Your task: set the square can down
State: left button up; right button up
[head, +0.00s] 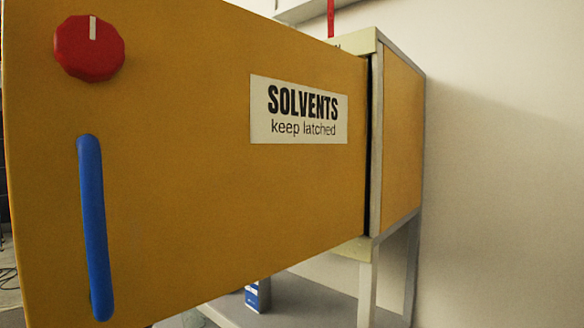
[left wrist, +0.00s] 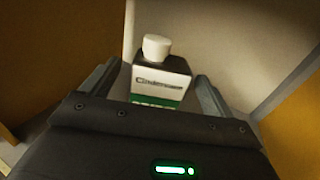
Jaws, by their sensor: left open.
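The square can (left wrist: 160,80) shows in the left wrist view, with a white cap, a dark top, a white label band and a green lower part. It looks upright. My left gripper (left wrist: 157,74) is open, with one finger on each side of the can. A gap shows beside the right finger; whether the left finger touches is hard to tell. The can's base is hidden behind the gripper body. Neither the can nor my grippers show in the head view, where a yellow door fills much of the picture.
The yellow cabinet door (head: 200,190) stands open, with a red knob (head: 89,48), a blue handle (head: 93,225) and a SOLVENTS label (head: 298,110). The cabinet (head: 402,140) is behind it. A blue box (head: 257,296) sits on a low grey shelf (head: 305,303). Yellow panels flank the can.

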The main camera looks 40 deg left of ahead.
pick_arm(q)
jog(key=b+v, duration=0.3)
jog(key=v, duration=0.4)
jog(key=shift+b, duration=0.35)
jog(key=shift+s, duration=0.1)
dwell(0.7)
